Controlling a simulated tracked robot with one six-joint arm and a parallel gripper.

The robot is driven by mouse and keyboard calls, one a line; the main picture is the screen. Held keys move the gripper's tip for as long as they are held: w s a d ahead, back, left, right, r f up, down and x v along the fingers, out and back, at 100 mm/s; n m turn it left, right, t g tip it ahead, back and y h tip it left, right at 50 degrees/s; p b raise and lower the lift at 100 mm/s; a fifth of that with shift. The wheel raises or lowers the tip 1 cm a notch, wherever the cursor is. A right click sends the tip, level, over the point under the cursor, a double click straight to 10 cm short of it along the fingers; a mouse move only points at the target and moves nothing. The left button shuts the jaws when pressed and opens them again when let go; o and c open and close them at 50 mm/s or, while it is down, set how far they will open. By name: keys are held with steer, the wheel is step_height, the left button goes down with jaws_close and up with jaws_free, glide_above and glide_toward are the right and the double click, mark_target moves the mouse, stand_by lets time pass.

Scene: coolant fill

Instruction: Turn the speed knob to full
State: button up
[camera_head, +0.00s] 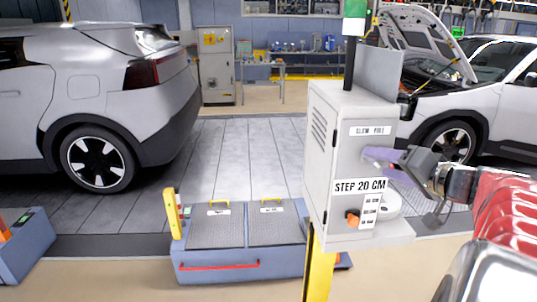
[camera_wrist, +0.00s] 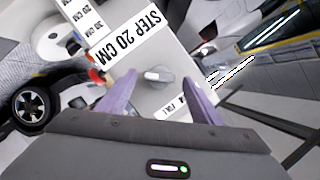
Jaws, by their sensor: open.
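The speed knob (camera_wrist: 157,75) is a small pale grey knob on the front panel of a grey control box (camera_head: 338,150). In the wrist view it lies between my two purple fingertips, apart from both as far as I can tell. My gripper (camera_head: 372,157) is open and in front of the panel, under a label reading SLOW and FULL (camera_head: 370,130). In the head view my fingers hide the knob. The wrist view shows the panel turned over, and I cannot tell which mark the knob points to.
A STEP 20 CM label (camera_head: 359,185), an orange knob or button (camera_head: 352,216) and a white round part (camera_head: 390,204) sit lower on the box. A yellow post (camera_head: 319,270) carries the box. A blue platform (camera_head: 240,265) and two cars stand around; floor between is clear.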

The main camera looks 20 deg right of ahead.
steer(key=shift+x, duration=1.3)
